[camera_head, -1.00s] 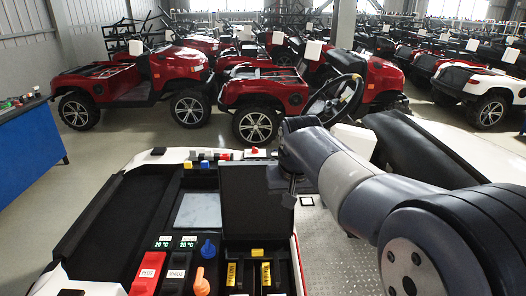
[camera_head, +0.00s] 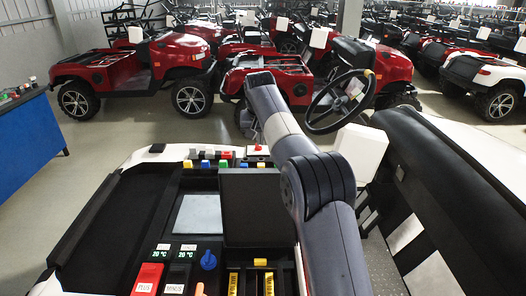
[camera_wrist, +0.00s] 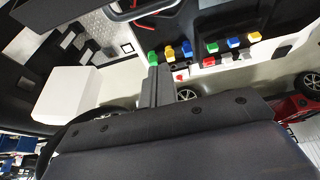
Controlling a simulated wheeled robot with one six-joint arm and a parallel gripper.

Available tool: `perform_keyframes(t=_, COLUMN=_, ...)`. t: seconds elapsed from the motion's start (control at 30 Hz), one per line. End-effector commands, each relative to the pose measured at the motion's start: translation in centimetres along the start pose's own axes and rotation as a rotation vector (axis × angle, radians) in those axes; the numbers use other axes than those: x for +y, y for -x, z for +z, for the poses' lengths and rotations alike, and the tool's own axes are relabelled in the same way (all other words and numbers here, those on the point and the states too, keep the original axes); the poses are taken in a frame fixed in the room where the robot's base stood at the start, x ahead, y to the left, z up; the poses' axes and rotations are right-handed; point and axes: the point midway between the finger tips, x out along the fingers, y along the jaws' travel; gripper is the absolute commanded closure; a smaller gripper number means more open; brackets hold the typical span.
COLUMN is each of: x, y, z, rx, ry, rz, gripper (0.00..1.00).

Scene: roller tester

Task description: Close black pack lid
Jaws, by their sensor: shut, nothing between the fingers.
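The black pack lid (camera_head: 250,208) stands open and about upright, behind the pack (camera_head: 258,263), in the head view. Yellow-labelled parts show in the open pack below it. My arm passes along the right side of the lid and reaches beyond it; my gripper is hidden in the head view. In the wrist view my gripper (camera_wrist: 157,80) is shut and empty, its fingers pointing toward the row of coloured switches. I cannot tell whether it touches the lid.
Coloured switches and a red button (camera_head: 257,148) line the panel's far edge. A grey screen (camera_head: 198,214), a red block (camera_head: 147,279) and a blue knob (camera_head: 208,260) lie left of the lid. A steering wheel (camera_head: 340,101) and white box (camera_head: 361,150) stand right of my arm.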

Motion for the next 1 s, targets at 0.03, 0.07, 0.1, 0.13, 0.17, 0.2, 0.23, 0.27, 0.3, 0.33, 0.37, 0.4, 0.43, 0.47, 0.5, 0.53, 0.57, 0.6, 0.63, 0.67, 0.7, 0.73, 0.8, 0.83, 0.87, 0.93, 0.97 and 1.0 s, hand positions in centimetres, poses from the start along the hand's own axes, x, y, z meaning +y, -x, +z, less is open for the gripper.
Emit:
perform_keyframes(t=0.03, x=0.0, y=-0.7, z=0.1, rx=-0.004, ry=0.0, rz=0.001, gripper=1.0)
perform_keyframes(t=0.07, x=0.1, y=-1.1, z=0.1, rx=-0.005, ry=0.0, rz=0.001, gripper=1.0)
perform_keyframes(t=0.1, x=0.1, y=-1.8, z=0.1, rx=-0.005, ry=0.0, rz=0.002, gripper=1.0)
perform_keyframes(t=0.13, x=0.1, y=-2.3, z=0.1, rx=-0.005, ry=0.0, rz=0.001, gripper=1.0)
perform_keyframes(t=0.17, x=0.1, y=-2.9, z=0.1, rx=-0.006, ry=-0.001, rz=0.002, gripper=1.0)
perform_keyframes(t=0.2, x=0.1, y=-3.7, z=0.1, rx=-0.006, ry=-0.001, rz=0.002, gripper=1.0)
perform_keyframes(t=0.23, x=0.1, y=-4.3, z=0.1, rx=-0.006, ry=-0.001, rz=0.002, gripper=1.0)
perform_keyframes(t=0.27, x=0.1, y=-5.0, z=0.1, rx=-0.006, ry=-0.001, rz=0.002, gripper=1.0)
perform_keyframes(t=0.3, x=0.1, y=-5.9, z=0.1, rx=-0.006, ry=-0.001, rz=0.002, gripper=1.0)
perform_keyframes(t=0.33, x=0.1, y=-6.5, z=0.1, rx=-0.006, ry=-0.001, rz=0.002, gripper=1.0)
perform_keyframes(t=0.37, x=0.1, y=-7.2, z=0.1, rx=-0.006, ry=-0.001, rz=0.001, gripper=1.0)
perform_keyframes(t=0.4, x=0.1, y=-8.0, z=0.1, rx=-0.006, ry=-0.001, rz=0.002, gripper=1.0)
perform_keyframes(t=0.43, x=0.1, y=-8.7, z=0.1, rx=-0.005, ry=-0.001, rz=0.001, gripper=1.0)
perform_keyframes(t=0.47, x=0.1, y=-9.4, z=0.1, rx=-0.006, ry=0.0, rz=0.001, gripper=1.0)
perform_keyframes(t=0.5, x=0.1, y=-9.3, z=0.2, rx=-0.001, ry=0.0, rz=0.0, gripper=1.0)
perform_keyframes(t=0.53, x=0.1, y=-9.2, z=0.5, rx=0.0, ry=0.0, rz=0.0, gripper=1.0)
perform_keyframes(t=0.57, x=0.1, y=-9.1, z=0.7, rx=-0.002, ry=0.0, rz=0.0, gripper=1.0)
perform_keyframes(t=0.6, x=0.1, y=-9.0, z=1.1, rx=-0.001, ry=0.0, rz=0.0, gripper=1.0)
perform_keyframes(t=0.63, x=0.1, y=-8.9, z=1.3, rx=-0.001, ry=0.0, rz=0.0, gripper=1.0)
perform_keyframes(t=0.67, x=0.1, y=-8.8, z=1.5, rx=-0.002, ry=0.0, rz=0.0, gripper=1.0)
perform_keyframes(t=0.7, x=0.1, y=-8.7, z=1.9, rx=-0.002, ry=0.0, rz=0.0, gripper=1.0)
perform_keyframes(t=0.73, x=0.1, y=-8.7, z=2.0, rx=-0.001, ry=0.001, rz=0.0, gripper=1.0)
perform_keyframes(t=0.8, x=0.1, y=-8.4, z=2.5, rx=-0.002, ry=0.001, rz=0.0, gripper=1.0)
perform_keyframes(t=0.83, x=0.1, y=-8.4, z=2.7, rx=-0.002, ry=0.001, rz=0.0, gripper=1.0)
perform_keyframes(t=0.87, x=0.1, y=-8.3, z=2.9, rx=-0.001, ry=0.001, rz=0.0, gripper=1.0)
perform_keyframes(t=0.93, x=0.1, y=-8.2, z=3.3, rx=-0.002, ry=0.0, rz=0.0, gripper=1.0)
perform_keyframes(t=0.97, x=0.1, y=-8.2, z=3.4, rx=-0.002, ry=0.0, rz=0.0, gripper=1.0)
perform_keyframes(t=1.0, x=0.1, y=-8.2, z=3.6, rx=-0.002, ry=0.0, rz=0.0, gripper=1.0)
